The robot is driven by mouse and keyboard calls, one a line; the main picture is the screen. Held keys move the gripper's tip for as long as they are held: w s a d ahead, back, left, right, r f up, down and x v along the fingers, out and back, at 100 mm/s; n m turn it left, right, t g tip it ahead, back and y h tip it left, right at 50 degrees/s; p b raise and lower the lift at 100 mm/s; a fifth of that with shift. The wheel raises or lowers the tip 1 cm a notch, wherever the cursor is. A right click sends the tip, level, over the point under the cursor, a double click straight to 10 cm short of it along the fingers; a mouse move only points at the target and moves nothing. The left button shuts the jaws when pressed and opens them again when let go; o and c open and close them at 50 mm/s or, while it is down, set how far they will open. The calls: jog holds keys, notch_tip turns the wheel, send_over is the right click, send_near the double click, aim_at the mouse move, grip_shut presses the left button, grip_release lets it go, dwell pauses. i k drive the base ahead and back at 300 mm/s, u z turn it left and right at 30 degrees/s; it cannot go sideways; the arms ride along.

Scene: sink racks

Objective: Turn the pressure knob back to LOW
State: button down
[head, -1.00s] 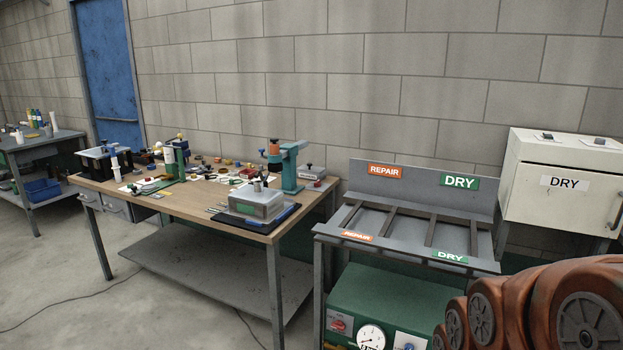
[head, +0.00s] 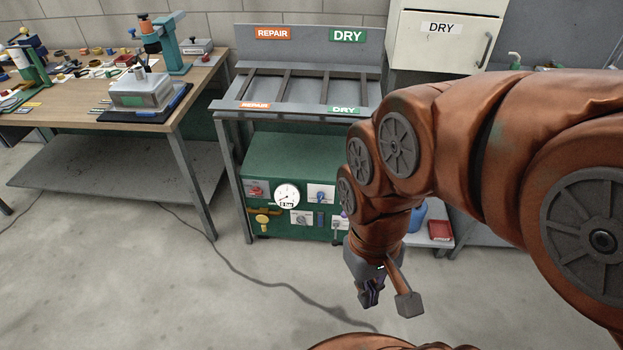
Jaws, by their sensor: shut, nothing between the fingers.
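A green machine cabinet (head: 290,160) stands under the rack in the head view. Its front panel carries a round white gauge (head: 287,195), a red control (head: 257,190) on a plate to its left, a blue knob (head: 321,196) on a white plate to its right, a yellow fitting (head: 263,219) and a few smaller controls below. The lettering beside the controls is too small to read, so I cannot tell which knob is pressure or where it points. My gripper (head: 370,296) is shut and empty, pointing down in front and to the right of the panel, apart from it. My arm hides the cabinet's right side.
The rack (head: 300,92) with REPAIR and DRY signs stands above the cabinet. A cluttered workbench (head: 190,85) is at left, a white DRY cabinet (head: 440,40) at upper right. A cable (head: 240,275) crosses the otherwise clear floor in front.

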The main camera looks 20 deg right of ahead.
aim_at(321, 196)
jog(key=z, duration=1.15)
jog(key=i, duration=0.5)
jog(key=u, duration=2.6)
